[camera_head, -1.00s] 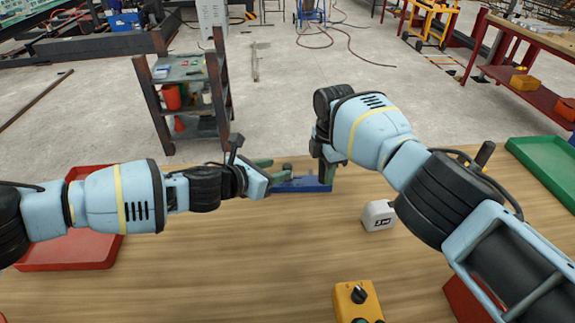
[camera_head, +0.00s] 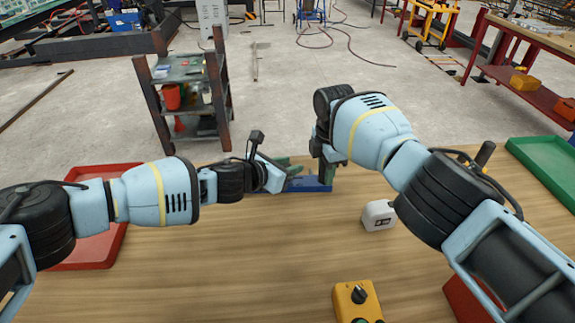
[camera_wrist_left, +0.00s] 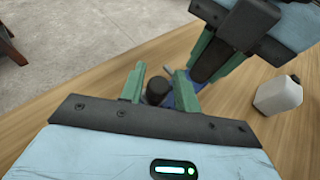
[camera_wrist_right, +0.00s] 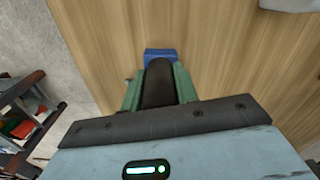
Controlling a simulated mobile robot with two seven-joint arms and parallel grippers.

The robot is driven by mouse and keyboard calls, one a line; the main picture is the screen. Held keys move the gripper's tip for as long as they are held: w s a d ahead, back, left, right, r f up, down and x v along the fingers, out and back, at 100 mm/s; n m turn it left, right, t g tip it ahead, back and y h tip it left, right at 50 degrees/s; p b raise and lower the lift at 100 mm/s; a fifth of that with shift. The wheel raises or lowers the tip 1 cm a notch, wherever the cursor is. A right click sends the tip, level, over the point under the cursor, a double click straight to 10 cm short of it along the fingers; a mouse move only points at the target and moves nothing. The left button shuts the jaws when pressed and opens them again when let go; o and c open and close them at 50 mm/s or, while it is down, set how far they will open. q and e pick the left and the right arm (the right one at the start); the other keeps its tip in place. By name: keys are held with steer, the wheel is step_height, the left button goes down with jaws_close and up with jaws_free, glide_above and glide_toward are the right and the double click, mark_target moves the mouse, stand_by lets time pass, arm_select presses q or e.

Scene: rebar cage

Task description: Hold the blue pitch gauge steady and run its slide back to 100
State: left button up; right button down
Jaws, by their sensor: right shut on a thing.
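The blue pitch gauge (camera_head: 312,185) lies near the far edge of the wooden table, partly hidden by both grippers. My right gripper (camera_head: 328,172) points down and is shut on its right part. In the right wrist view a blue end of the gauge (camera_wrist_right: 161,53) shows beyond the green fingers (camera_wrist_right: 160,90). My left gripper (camera_head: 293,172) reaches in from the left, low over the gauge's left part. In the left wrist view its fingers (camera_wrist_left: 158,88) are apart, with a dark round knob (camera_wrist_left: 157,90) between them. Any scale marks cannot be read.
A yellow control box (camera_head: 357,300) is at the front edge. A red tray (camera_head: 92,258) lies at left, a green tray (camera_head: 545,165) at right. The table's middle is clear.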

arm_select(q)
jaws_close()
steer(key=shift+d, duration=1.8)
steer(key=shift+o, duration=1.8)
jaws_free()
